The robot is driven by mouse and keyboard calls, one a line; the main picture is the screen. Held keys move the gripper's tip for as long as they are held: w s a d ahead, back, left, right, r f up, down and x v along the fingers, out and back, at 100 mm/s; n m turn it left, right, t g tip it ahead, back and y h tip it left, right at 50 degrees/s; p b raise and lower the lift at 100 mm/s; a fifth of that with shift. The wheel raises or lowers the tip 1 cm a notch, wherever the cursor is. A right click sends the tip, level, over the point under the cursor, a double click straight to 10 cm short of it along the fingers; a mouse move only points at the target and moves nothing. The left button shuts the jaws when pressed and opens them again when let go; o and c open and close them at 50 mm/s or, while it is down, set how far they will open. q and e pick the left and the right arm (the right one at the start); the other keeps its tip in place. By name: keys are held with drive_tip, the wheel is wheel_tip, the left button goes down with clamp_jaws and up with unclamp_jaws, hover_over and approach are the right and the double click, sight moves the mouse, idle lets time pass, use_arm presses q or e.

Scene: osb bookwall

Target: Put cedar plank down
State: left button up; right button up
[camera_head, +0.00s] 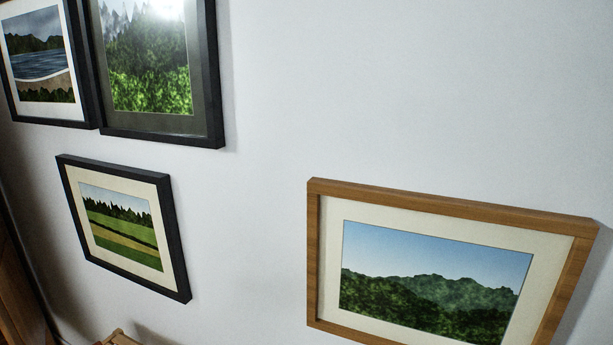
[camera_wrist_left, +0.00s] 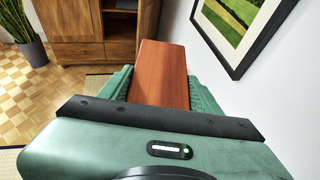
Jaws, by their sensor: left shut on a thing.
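The cedar plank (camera_wrist_left: 158,62) is a smooth reddish-brown board in the left wrist view. It runs away from my left gripper (camera_wrist_left: 160,88), between the two green ribbed fingers. The left gripper is shut on the plank, with a finger along each side. The plank's near end is hidden behind the dark edge of the gripper body. What lies under the plank is hidden too. Neither gripper shows in the head view, and my right gripper is in no view.
A wooden cabinet (camera_wrist_left: 75,25) stands beyond the plank on a parquet floor (camera_wrist_left: 30,85), with a potted plant (camera_wrist_left: 22,30) at left. A black-framed picture (camera_wrist_left: 240,25) hangs on the white wall at right. The head view shows several framed pictures and a wooden piece (camera_head: 120,339) at the bottom edge.

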use_arm(q)
drive_tip(key=d+f, duration=0.2)
drive_tip(key=d, duration=1.2)
wheel_tip(320, 180, down, 7)
drive_tip(key=b, duration=0.7)
drive_tip(key=shift+w+a, duration=0.2)
drive_tip(key=shift+a, duration=0.2)
drive_tip(key=shift+a+f, duration=0.15)
drive_tip(key=shift+f, duration=0.05)
